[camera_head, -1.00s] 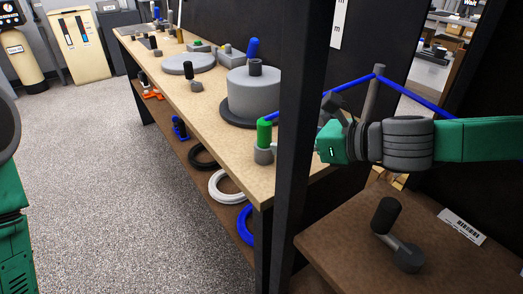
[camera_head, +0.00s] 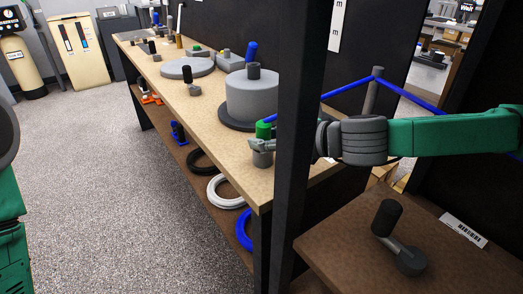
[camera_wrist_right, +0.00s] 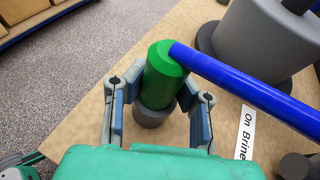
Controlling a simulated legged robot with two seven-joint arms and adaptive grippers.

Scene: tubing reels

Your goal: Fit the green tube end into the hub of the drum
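The green tube end (camera_head: 263,130) is a green cylinder upright in a short grey holder (camera_head: 262,158) on the bench. In the right wrist view the green tube end (camera_wrist_right: 163,75) has a blue tube (camera_wrist_right: 245,85) running from its top toward the right. My right gripper (camera_head: 262,146) is at the green end, partly hidden behind the black post. In the wrist view its fingers (camera_wrist_right: 160,108) are spread on either side of the green end, apparently with narrow gaps. The grey drum (camera_head: 252,95), with a dark hub (camera_head: 254,71) on top, stands behind it. My left gripper is out of view.
A black post (camera_head: 300,130) stands in front of the bench (camera_head: 215,118). The blue tube passes over a grey peg (camera_head: 372,95). A brown table (camera_head: 340,245) with a black-and-grey crank is at the lower right. Rings lie on the lower shelf.

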